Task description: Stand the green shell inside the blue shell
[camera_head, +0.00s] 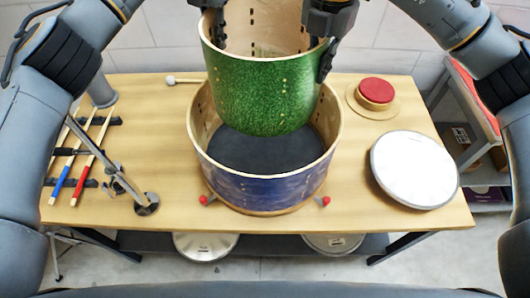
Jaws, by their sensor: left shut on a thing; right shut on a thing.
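The green shell (265,95), a sparkly open drum cylinder with a pale wood inside, is held upright above the blue shell. My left gripper (217,38) is shut on its rim at the left. My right gripper (325,58) is shut on its rim at the right. The blue shell (265,190) is a wider open cylinder standing on the table, with a dark floor inside. The green shell's lower edge appears over the blue shell's opening, toward the back. Whether it is below the blue rim I cannot tell.
On the wooden table (390,228) are a white drumhead (414,170) at right, a red round pad (376,91), a mallet (185,80), and drumsticks on a rack (63,152) with a metal stand (146,203) at left. Red-tipped pieces (325,201) sit before the blue shell.

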